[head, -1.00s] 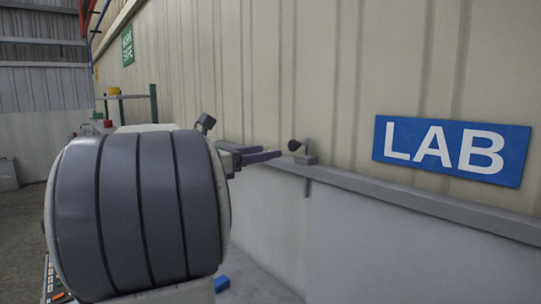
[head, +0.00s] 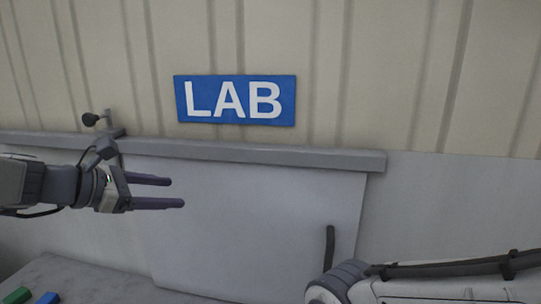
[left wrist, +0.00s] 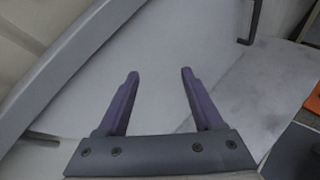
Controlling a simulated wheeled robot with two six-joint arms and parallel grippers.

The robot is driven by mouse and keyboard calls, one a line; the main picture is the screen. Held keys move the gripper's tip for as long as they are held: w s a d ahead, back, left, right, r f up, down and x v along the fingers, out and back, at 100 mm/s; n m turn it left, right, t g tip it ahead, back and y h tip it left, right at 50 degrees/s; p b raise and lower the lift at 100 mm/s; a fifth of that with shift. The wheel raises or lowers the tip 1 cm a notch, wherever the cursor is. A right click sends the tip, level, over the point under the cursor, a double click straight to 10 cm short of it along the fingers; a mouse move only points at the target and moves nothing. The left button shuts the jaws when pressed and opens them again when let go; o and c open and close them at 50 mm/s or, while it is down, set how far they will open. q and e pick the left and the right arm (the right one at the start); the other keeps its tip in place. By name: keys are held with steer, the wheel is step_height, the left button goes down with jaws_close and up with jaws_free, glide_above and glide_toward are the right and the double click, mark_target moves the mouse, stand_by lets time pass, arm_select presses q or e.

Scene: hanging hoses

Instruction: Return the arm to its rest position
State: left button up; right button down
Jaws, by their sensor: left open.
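My left gripper (head: 184,192) comes in from the left in the head view, in front of the grey panel below the ledge. Its two purple fingers point right and stand apart with nothing between them. In the left wrist view the same gripper (left wrist: 158,75) shows open and empty against the pale panel. Part of my right arm shows at the lower right of the head view; its gripper is out of the frame.
A blue LAB sign (head: 236,100) is on the ribbed wall above a grey ledge (head: 250,154). A green block (head: 17,296) and a blue block (head: 48,298) lie on the grey surface at lower left. A dark handle (head: 330,247) is on the panel.

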arm_select(q)
steer(key=s+d+f+m+g+y, duration=0.1)
steer(key=s+d+f+m+g, duration=0.3)
steer(key=s+d+f+m, duration=0.3)
steer(key=s+d+f+m+g+y, duration=0.1)
steer(key=s+d+f+m+g, duration=0.45)
steer(key=d+m, duration=0.35)
steer(key=s+d+f+m+y, duration=0.1)
steer(key=s+f+m+y, duration=0.4)
steer(key=s+f+m, duration=0.3)
steer(key=shift+s+d+m, duration=0.15)
steer(key=shift+s+m, duration=1.85)
steer(key=shift+m, duration=1.6)
steer(key=shift+g, duration=0.25)
